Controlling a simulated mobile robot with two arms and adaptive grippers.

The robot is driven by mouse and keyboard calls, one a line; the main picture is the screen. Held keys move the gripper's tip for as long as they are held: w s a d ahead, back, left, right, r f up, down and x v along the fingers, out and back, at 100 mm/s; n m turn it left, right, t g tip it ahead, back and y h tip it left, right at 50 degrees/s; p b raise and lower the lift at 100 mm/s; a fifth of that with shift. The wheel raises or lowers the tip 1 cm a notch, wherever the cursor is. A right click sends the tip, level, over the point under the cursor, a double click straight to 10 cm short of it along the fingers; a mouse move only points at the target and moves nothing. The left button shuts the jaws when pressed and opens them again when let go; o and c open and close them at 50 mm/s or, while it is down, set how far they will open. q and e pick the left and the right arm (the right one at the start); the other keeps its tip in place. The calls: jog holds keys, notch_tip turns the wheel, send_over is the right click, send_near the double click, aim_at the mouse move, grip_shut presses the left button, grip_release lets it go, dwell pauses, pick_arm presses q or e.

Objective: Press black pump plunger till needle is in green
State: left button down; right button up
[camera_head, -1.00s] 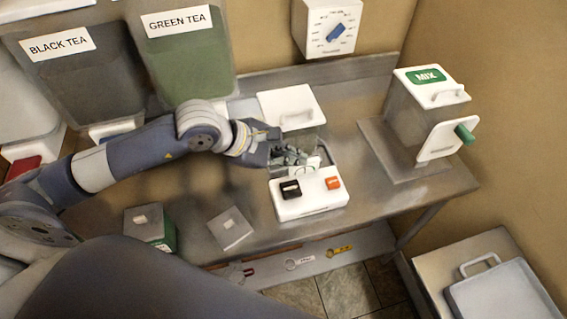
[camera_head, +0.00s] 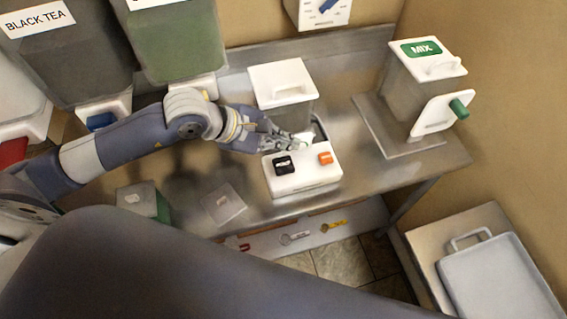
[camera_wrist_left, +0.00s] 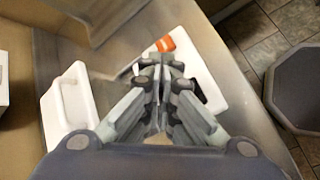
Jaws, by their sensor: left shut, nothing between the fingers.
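A white pump unit (camera_head: 303,178) stands near the front edge of the metal counter. A black plunger (camera_head: 284,165) sits on its left and an orange one (camera_head: 325,158) on its right. In the left wrist view the shut fingers (camera_wrist_left: 163,62) extend over the white unit (camera_wrist_left: 207,52). The orange plunger (camera_wrist_left: 165,44) shows beyond the tips, and the black one (camera_wrist_left: 198,92) is partly hidden by a finger. The gauge and its needle cannot be read. My right gripper is not in view.
A clear container with a white lid (camera_head: 283,82) stands right behind my gripper. A MIX dispenser (camera_head: 425,85) stands at right. The BLACK TEA (camera_head: 60,60) and GREEN TEA (camera_head: 180,45) dispensers are at left. A small square lid (camera_head: 224,204) lies at the front.

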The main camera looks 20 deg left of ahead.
pick_arm(q)
jog(key=b, duration=0.3)
send_over(284, 167)
notch_tip(284, 167, down, 5)
jog(key=shift+f, duration=0.15)
jog(key=shift+f+b, duration=0.55)
dwell(0.5)
jog(key=shift+f+b, duration=0.4)
jog(key=shift+b, duration=0.35)
